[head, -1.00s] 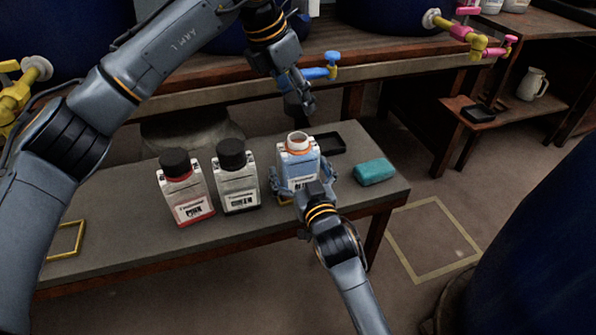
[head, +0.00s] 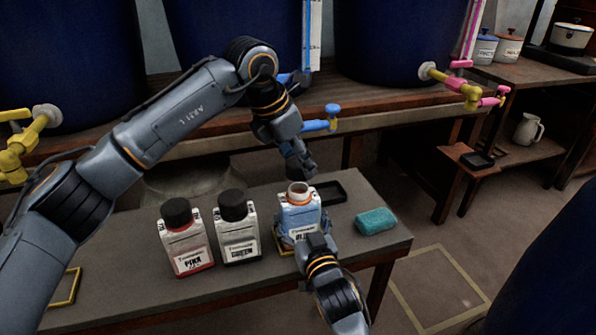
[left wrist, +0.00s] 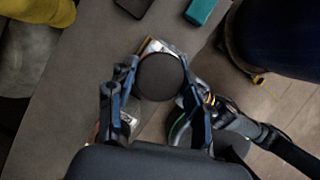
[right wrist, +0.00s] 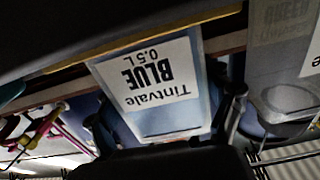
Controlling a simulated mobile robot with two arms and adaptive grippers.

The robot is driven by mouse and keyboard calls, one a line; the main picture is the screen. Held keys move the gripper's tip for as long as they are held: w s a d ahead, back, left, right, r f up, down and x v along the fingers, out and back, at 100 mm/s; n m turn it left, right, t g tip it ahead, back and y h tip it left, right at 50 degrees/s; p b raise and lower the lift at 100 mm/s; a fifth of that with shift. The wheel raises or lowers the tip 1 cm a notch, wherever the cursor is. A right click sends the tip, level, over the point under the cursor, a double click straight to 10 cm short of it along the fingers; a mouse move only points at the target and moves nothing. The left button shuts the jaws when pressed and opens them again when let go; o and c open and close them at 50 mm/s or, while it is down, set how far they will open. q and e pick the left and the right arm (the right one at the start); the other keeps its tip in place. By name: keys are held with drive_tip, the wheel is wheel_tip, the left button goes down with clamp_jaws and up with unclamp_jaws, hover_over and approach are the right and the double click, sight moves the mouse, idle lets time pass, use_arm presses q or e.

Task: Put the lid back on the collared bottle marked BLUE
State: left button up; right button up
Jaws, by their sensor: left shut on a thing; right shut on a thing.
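The BLUE bottle (head: 299,217) stands on the bench, and its pale neck (head: 298,189) shows uncovered in the head view. My right gripper (head: 300,238) is shut on its body. The right wrist view shows its BLUE label (right wrist: 150,80) upside down between the fingers. My left gripper (head: 302,175) is just above and behind the neck. It is shut on a round black lid (left wrist: 160,77), seen flat from above in the left wrist view. There the lid hides the neck, and a bit of bottle shows past its far edge. The lid is hard to make out in the head view.
The capped PINK bottle (head: 185,240) and GREEN bottle (head: 238,230) stand left of BLUE. A black tray (head: 328,192) lies behind it and a teal sponge (head: 376,221) to its right. A blue tap (head: 325,120) juts out beyond the bench (head: 120,285).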

sight(297, 189)
use_arm(q)
drive_tip(key=shift+f, duration=1)
drive_tip(key=shift+f, duration=0.9)
drive_tip(key=shift+f, duration=0.6)
drive_tip(key=o, duration=0.9)
drive_tip(key=v, duration=1.2)
